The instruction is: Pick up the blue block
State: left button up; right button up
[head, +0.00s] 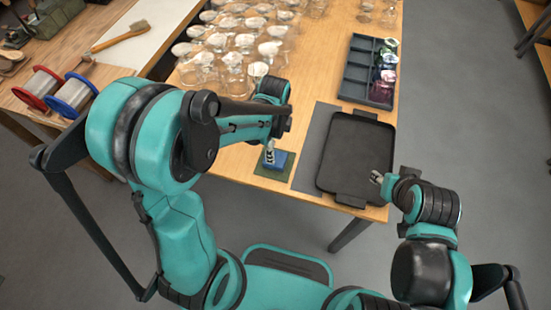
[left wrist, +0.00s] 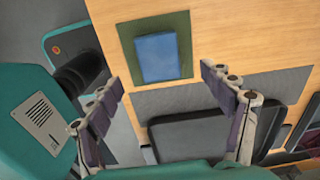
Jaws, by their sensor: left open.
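The blue block (head: 281,160) lies on a dark green mat (head: 262,171) near the table's front edge. In the left wrist view the blue block (left wrist: 157,57) shows whole, with green mat (left wrist: 182,25) around it. My left gripper (head: 270,153) is over the block in the head view and hides part of it. In the left wrist view my left gripper (left wrist: 161,80) is open and empty, its fingers spread wider than the block, which is beyond the tips. My right gripper (head: 376,177) is beside the black tray's right front; its jaws are too small to judge.
A black tray (head: 352,150) lies on a grey mat (head: 308,150) right of the block. A divided dark bin (head: 355,75) with coloured items stands behind it. Several glasses (head: 235,70) fill the table's back left. Spools (head: 70,92) and a brush (head: 125,36) lie on the left bench.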

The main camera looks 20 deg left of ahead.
aim_at(281, 158)
pick_arm(q)
jog(key=shift+w+f+m, duration=0.1)
jog(key=shift+f+m, duration=0.2)
jog(key=shift+f, duration=0.1)
notch_tip(281, 158, down, 2)
jog(key=shift+b, duration=0.5)
notch_tip(281, 158, down, 6)
jog(key=b, duration=0.2)
jog(key=shift+d+r+b, duration=0.1)
jog(key=shift+b, duration=0.3)
jog(key=shift+r, duration=0.1)
jog(key=c, duration=1.4)
